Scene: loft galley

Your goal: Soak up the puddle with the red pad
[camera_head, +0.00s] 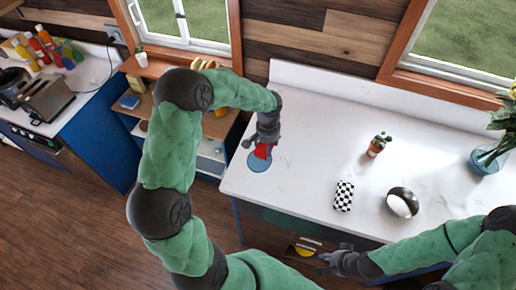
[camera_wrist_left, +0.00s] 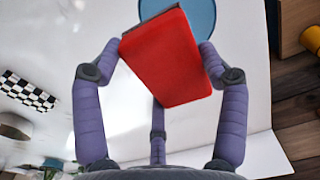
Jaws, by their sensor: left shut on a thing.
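The puddle (camera_head: 259,163) is a round blue patch on the white counter near its left end. It also shows at the top of the left wrist view (camera_wrist_left: 203,16). My left gripper (camera_head: 266,144) is shut on the red pad (camera_head: 262,151), right by the puddle. I cannot tell whether the pad touches the counter. My right gripper (camera_head: 328,262) is low in front of the counter's front edge; its fingers are too small to judge.
On the counter (camera_head: 310,120) stand a checkered block (camera_head: 344,196), a metal bowl (camera_head: 402,203), a small potted plant (camera_head: 377,145) and a blue glass vase (camera_head: 488,159). The counter between puddle and checkered block is clear. A wooden shelf unit (camera_head: 140,104) stands left of the counter.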

